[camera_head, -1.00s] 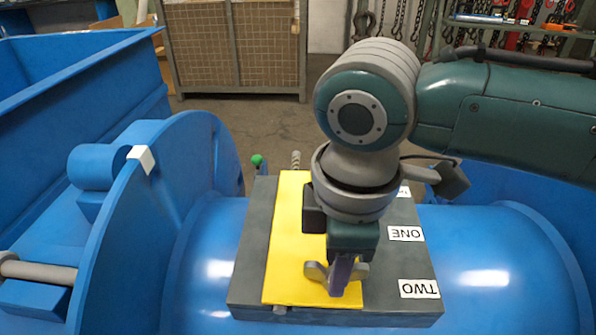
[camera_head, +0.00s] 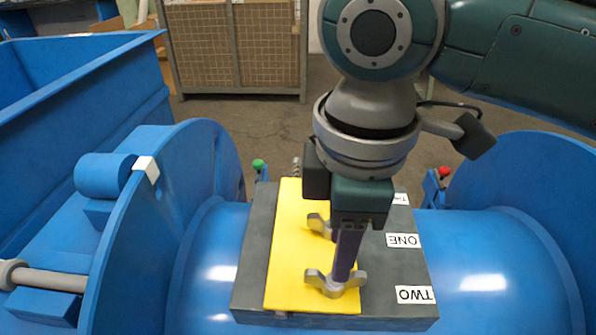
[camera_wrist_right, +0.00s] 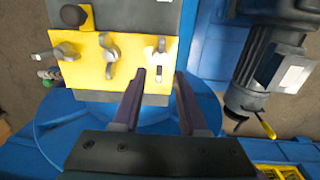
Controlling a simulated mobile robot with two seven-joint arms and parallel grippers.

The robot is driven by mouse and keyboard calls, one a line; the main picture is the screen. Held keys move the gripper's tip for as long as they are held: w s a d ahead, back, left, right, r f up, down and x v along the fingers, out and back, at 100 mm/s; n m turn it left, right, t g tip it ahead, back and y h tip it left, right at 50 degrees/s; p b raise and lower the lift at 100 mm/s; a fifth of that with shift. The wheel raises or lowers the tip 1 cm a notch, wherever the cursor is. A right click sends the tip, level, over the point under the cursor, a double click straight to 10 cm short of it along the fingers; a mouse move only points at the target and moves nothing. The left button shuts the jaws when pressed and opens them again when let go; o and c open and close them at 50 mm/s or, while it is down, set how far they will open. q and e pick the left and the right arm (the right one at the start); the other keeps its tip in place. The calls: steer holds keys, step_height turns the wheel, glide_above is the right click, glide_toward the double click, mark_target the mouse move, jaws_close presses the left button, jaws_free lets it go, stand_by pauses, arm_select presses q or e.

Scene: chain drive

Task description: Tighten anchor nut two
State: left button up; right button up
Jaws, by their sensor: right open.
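Anchor nut two (camera_head: 318,279) is a grey wing nut at the near end of the yellow strip (camera_head: 284,272), beside the TWO label (camera_head: 415,294). Its wings spread left and right in the head view. My right gripper (camera_head: 342,279) points down over it, its fingers overlapping the nut in that view. In the right wrist view, the open, parted fingers (camera_wrist_right: 160,74) reach toward the rightmost wing nut (camera_wrist_right: 161,47), with nothing visibly clamped between them. Whether the fingers touch the nut is unclear. My left gripper is out of view.
A second wing nut (camera_head: 317,222) sits behind, near the ONE label (camera_head: 404,240). The dark base plate (camera_head: 390,265) lies on a blue drum between large flanges. A green-knobbed lever (camera_head: 258,164) and a red-knobbed lever (camera_head: 444,172) stand behind.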

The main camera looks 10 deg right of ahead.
steer(key=shift+s+r, duration=0.15)
steer(key=shift+r, duration=1.6)
steer(key=s+a+r+m+t+y+p, duration=0.2)
steer(key=s+a+r+m+y+p, duration=0.25)
steer(key=s+p, duration=0.35)
steer(key=s+d+r+m+h+p, duration=0.2)
steer(key=s+d+m, duration=0.2)
steer(key=d, duration=0.3)
steer(key=s+d+r+m+h+p, duration=0.2)
steer(key=s+d+m+p, duration=0.15)
steer(key=d, duration=0.25)
step_height(320, 180, up, 37)
steer(key=p, duration=3.6)
steer(key=shift+a+m+t, duration=0.15)
steer(key=shift+m+t, duration=0.15)
steer(key=shift+t, duration=0.1)
